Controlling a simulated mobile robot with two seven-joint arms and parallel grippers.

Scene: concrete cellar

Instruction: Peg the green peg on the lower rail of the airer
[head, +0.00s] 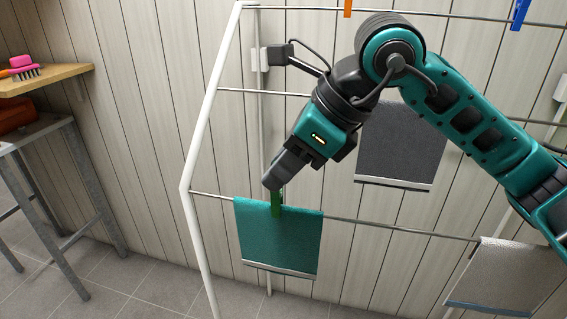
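The airer's white frame (213,110) stands before me with thin metal rails. Its lower rail (400,228) carries a teal cloth (280,243) at the left. The green peg (276,203) is upright at the cloth's top edge, at the rail. My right gripper (273,187) points down at the peg's top, and its fingers meet around it. Whether the peg's jaws straddle the rail is hard to tell. My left gripper is not in view.
A grey cloth (400,145) hangs from the middle rail behind my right arm. A pale cloth (508,278) hangs at the lower right. An orange peg (348,7) and a blue peg (520,13) are on the top rail. A wooden shelf with a brush (22,68) and a metal stand (65,190) are at left.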

